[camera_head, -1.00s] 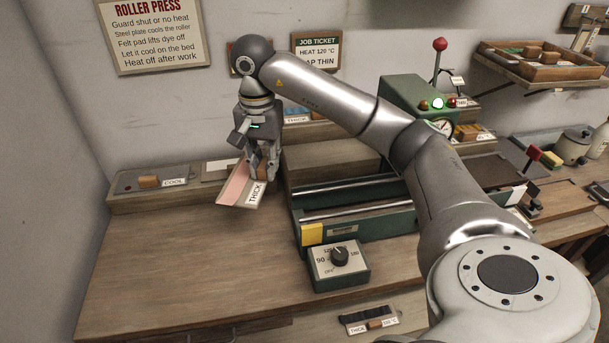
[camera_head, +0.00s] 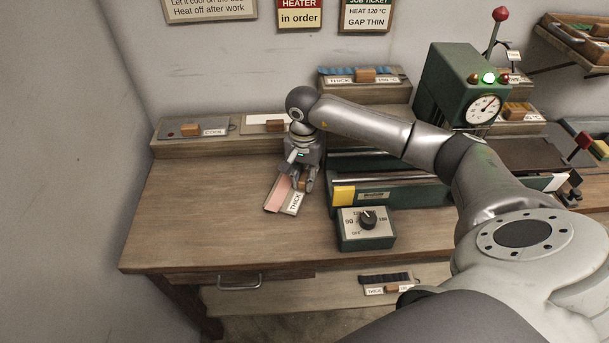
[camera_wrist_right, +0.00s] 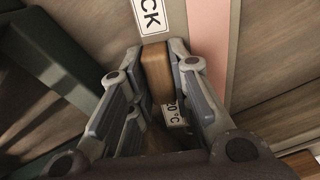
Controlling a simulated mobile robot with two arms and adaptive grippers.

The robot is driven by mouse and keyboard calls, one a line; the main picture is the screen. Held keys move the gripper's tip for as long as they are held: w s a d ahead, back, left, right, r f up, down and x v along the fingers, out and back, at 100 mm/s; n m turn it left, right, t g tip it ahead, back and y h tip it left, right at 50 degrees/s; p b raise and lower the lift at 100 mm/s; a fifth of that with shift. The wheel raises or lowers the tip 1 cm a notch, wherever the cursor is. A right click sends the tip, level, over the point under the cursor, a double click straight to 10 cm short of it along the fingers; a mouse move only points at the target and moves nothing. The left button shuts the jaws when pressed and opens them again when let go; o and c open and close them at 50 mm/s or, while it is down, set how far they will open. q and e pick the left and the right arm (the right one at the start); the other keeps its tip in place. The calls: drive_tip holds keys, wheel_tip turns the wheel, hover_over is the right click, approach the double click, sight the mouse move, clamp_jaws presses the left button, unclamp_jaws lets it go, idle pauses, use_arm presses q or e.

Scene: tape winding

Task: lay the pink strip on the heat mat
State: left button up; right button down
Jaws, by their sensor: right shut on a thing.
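The pink strip (camera_head: 281,192) lies along a pale plate with a white label reading THICK (camera_head: 294,203), left of the green press. My right gripper (camera_head: 306,184) is shut on the plate's wooden block handle. In the right wrist view the handle (camera_wrist_right: 157,72) sits between the fingers, with the pink strip (camera_wrist_right: 208,35) to its right. The plate appears over the bare worktop; I cannot tell whether it touches. No heat mat can be made out with certainty; my arm hides part of the press. My left gripper is not in view.
The green press (camera_head: 395,190) with metal rails stands right of the gripper. A dial box (camera_head: 366,229) stands in front of it. A raised back ledge (camera_head: 175,150) holds a plate labelled COOL (camera_head: 192,130). The worktop's left part (camera_head: 205,215) is clear.

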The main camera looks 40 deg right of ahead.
drive_tip(key=shift+f, duration=0.3)
drive_tip(key=c, duration=1.3)
unclamp_jaws()
drive_tip(key=shift+r, duration=0.1)
